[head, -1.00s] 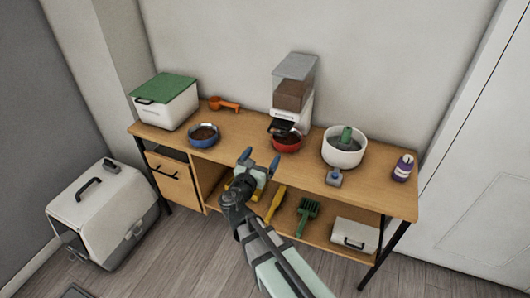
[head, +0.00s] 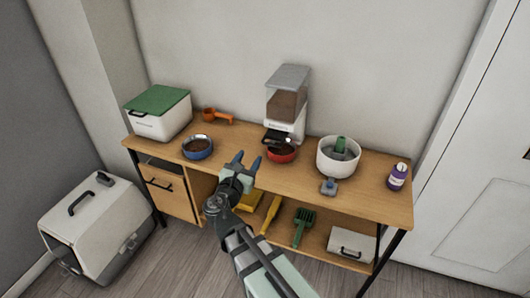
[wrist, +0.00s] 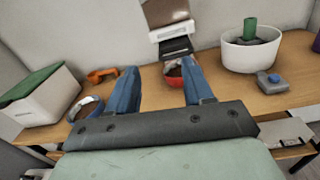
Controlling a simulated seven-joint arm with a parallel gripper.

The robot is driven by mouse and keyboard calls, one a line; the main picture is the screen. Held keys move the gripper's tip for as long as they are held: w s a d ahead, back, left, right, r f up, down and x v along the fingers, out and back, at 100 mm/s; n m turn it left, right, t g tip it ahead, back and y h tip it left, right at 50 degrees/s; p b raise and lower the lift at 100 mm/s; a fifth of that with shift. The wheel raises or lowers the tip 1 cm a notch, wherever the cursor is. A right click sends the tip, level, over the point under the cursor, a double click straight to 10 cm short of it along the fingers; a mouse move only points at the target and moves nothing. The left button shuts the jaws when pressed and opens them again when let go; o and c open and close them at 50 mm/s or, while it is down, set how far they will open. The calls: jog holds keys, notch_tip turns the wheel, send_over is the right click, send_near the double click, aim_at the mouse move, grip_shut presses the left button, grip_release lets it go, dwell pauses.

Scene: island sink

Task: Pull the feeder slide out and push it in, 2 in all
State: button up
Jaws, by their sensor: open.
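The feeder (head: 287,103) stands at the back of the desk, with a grey lid, a clear hopper of brown food and a white base. Its dark slide (head: 276,139) shows at the front of the base, above a red bowl (head: 281,156). In the wrist view the dark slide (wrist: 175,45) is ahead, just above the red bowl. How far it is out I cannot tell. My gripper (head: 246,161) is open and empty, in front of and left of the feeder, apart from it. In the wrist view its blue fingers (wrist: 158,72) point toward the feeder and partly cover the bowl.
A blue bowl (head: 197,147), orange scoop (head: 217,116) and green-lidded bin (head: 160,112) are on the left. A white fountain (head: 338,157), small grey-blue object (head: 328,187) and purple bottle (head: 397,177) are on the right. The desk front before the feeder is fairly clear.

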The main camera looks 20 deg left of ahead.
aim_at(273, 138)
jog(key=shift+s+d+r+m+g, duration=0.25)
jog(key=shift+s+r+m+g, duration=0.1)
jog(key=shift+s, duration=0.1)
jog(key=shift+c, duration=0.7)
jog(key=shift+s+d+f+g, duration=0.15)
jog(key=shift+d+f+g, duration=0.1)
jog(key=shift+c, duration=0.8)
jog(key=shift+s+d+f+g+h, duration=0.15)
jog(key=shift+f+g+h, duration=0.25)
jog(key=shift+f, duration=0.55)
jog(key=c, duration=0.3)
jog(key=shift+f+n, duration=0.1)
jog(key=shift+n, duration=0.55)
jog(key=c, duration=0.3)
jog(key=w+f, duration=0.1)
jog(key=w, duration=0.8)
jog(key=w+f, duration=0.1)
jog(key=w, duration=0.3)
jog(key=shift+w+f, duration=0.3)
jog(key=shift+w, duration=0.1)
grip_shut()
jog(key=shift+w, duration=2.15)
jog(key=shift+w+r, duration=0.1)
